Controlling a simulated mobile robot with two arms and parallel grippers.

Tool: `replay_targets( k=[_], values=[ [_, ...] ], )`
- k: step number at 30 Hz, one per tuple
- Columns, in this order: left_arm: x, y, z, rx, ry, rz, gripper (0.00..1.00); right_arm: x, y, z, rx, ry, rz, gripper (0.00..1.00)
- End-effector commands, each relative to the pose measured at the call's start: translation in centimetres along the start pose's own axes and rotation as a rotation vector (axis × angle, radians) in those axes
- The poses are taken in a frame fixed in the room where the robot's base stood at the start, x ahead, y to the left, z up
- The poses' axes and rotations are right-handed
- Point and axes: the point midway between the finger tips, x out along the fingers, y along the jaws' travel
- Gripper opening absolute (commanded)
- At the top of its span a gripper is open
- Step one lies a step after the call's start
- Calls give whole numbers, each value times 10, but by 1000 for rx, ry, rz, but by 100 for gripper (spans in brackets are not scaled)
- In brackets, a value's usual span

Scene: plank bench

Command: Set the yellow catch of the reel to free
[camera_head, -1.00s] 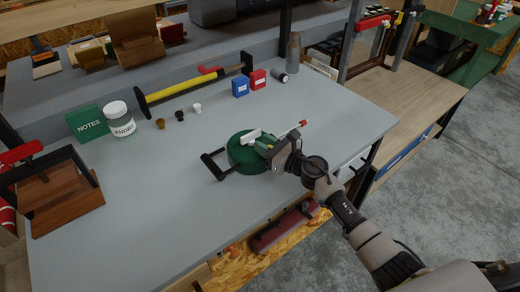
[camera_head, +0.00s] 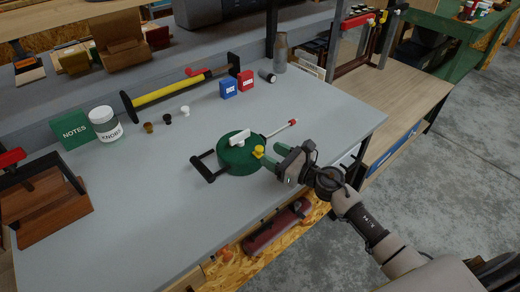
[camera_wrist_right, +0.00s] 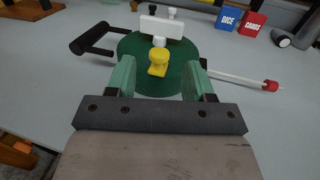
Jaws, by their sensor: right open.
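The green round reel (camera_head: 240,158) lies on the grey bench top, with a black crank handle (camera_head: 205,165) on its left and a white block (camera_head: 238,137) on top. Its yellow catch (camera_head: 258,152) sits at the near right edge; in the right wrist view the catch (camera_wrist_right: 158,62) stands upright in front of the white block, its broad end toward me. My right gripper (camera_head: 270,160) is open and empty at the reel's near right side. In the wrist view its green fingers (camera_wrist_right: 160,76) stand left and right of the catch, apart from it. My left gripper is out of view.
A rod with a red tip (camera_head: 290,124) sticks out right of the reel.

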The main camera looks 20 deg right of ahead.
Motion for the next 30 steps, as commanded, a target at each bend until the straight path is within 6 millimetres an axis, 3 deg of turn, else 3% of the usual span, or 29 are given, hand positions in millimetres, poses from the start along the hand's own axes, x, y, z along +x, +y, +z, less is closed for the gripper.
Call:
replay_targets(
  k=[3,9,25,30],
  values=[
    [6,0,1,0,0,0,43,-22,0,-3,-2,3,0,53],
    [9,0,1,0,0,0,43,-38,0,0,0,0,1,53],
    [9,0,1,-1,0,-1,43,-39,0,0,4,-2,-2,53],
    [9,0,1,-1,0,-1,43,-43,4,8,195,-76,-92,53]
  ],
)
